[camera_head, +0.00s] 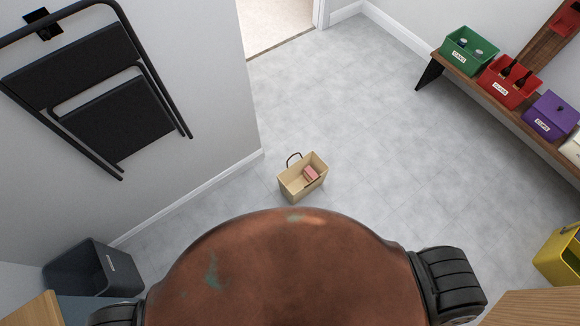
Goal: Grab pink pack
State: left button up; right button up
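A small pink pack (311,173) sits inside an open tan paper bag (290,186) on the grey floor. The bag stands upright just beyond the front of my body, near the middle of the view, with a dark handle loop at its back left. The lower part of the pack is hidden inside the bag. Neither of my grippers shows in the head view.
A folded black chair (100,95) hangs on the left wall, with a dark grey bin (95,268) below. At right, a wooden bench (500,96) holds green (468,50), red (508,83) and purple (549,118) bins. A yellow bin (562,256) stands lower right. Mid-floor is clear.

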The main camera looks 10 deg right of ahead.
aim_at(309, 175)
jog(key=u, duration=0.2)
jog(key=i, duration=1.35)
jog(key=z, duration=0.25)
